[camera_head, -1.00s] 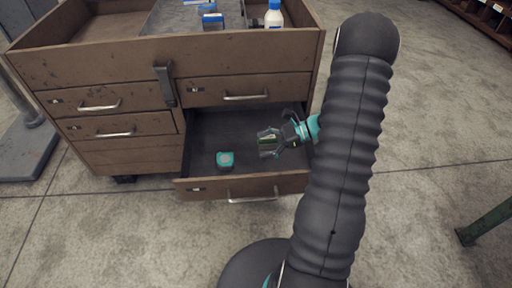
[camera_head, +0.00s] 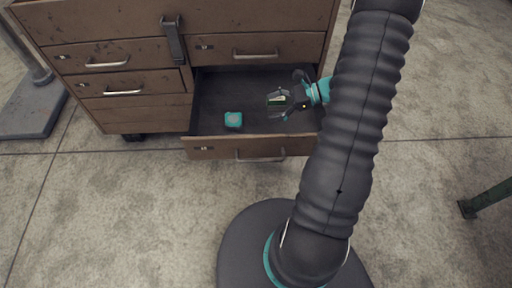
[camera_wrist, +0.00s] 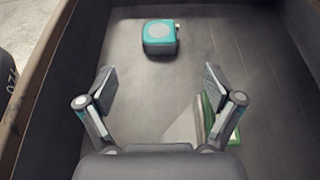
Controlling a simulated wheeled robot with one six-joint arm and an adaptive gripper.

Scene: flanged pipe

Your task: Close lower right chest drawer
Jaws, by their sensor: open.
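The lower right drawer (camera_head: 222,149) of the brown chest (camera_head: 100,31) is pulled out, its handle (camera_head: 260,158) on the front panel. A teal and grey tape measure (camera_head: 233,119) sits inside it and also shows in the wrist view (camera_wrist: 160,37). My gripper (camera_head: 277,101) is over the drawer's interior, to the right of the tape measure. Its fingers, spread apart in the wrist view (camera_wrist: 160,78), have nothing clasped between them. A green and white item (camera_wrist: 203,122) shows beside and partly behind the right finger, seemingly on the drawer floor.
The upper right drawer (camera_head: 290,46) and the left drawers (camera_head: 155,82) are shut. A metal latch (camera_head: 174,40) hangs on the chest front. A dark plate-like stand base (camera_head: 30,105) is at left and a green post (camera_head: 490,198) at right.

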